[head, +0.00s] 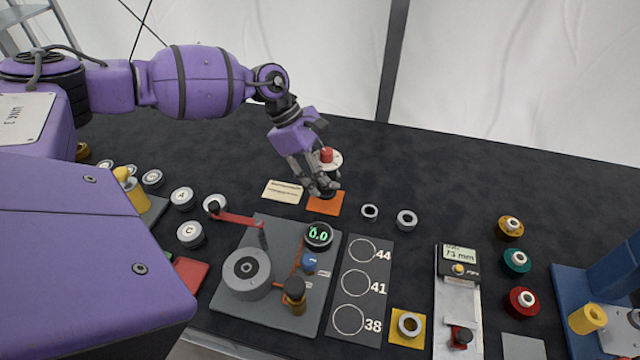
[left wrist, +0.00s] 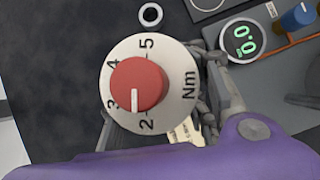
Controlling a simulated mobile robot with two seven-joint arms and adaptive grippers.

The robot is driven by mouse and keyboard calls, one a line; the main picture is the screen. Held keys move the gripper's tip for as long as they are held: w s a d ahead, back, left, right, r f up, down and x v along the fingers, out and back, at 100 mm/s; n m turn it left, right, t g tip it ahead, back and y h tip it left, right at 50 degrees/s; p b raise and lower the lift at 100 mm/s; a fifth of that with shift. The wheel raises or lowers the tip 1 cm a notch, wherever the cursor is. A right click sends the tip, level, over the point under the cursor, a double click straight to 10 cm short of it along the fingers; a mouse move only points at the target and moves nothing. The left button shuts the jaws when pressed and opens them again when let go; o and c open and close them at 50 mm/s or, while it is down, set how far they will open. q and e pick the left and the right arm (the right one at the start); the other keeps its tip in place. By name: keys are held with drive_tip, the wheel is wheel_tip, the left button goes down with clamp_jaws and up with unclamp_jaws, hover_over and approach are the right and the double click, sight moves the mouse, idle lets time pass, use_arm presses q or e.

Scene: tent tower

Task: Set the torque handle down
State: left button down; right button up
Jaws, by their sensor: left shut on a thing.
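The torque handle (head: 333,160) has a round cream dial marked 2 to 5 and Nm, with a red knob on top. It shows large in the left wrist view (left wrist: 182,98), where the knob's white line points between 2 and 3. My left gripper (head: 322,188) is shut around the handle below the dial. The handle looks about upright over the orange pad (head: 327,206); its lower end is hidden by the fingers, so I cannot tell if it touches the pad. My right gripper is not in view.
A cream card (head: 283,192) lies left of the pad. Two grey rings (head: 406,219) stand to its right. The grey fixture plate (head: 290,322), with a 0.0 display, and the board marked 44, 41, 38 (head: 377,300) are in front. The dark table behind the pad is clear.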

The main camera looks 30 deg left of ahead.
use_arm(q)
drive_tip(key=shift+w+f, duration=0.1)
drive_tip(key=shift+f, duration=1.65)
drive_tip(key=c, duration=1)
unclamp_jaws()
drive_tip(key=shift+a+r, duration=0.15)
drive_tip(key=shift+r, duration=0.25)
drive_tip(key=b+v, duration=0.1)
drive_tip(key=v, duration=1)
drive_tip(key=shift+r, duration=0.2)
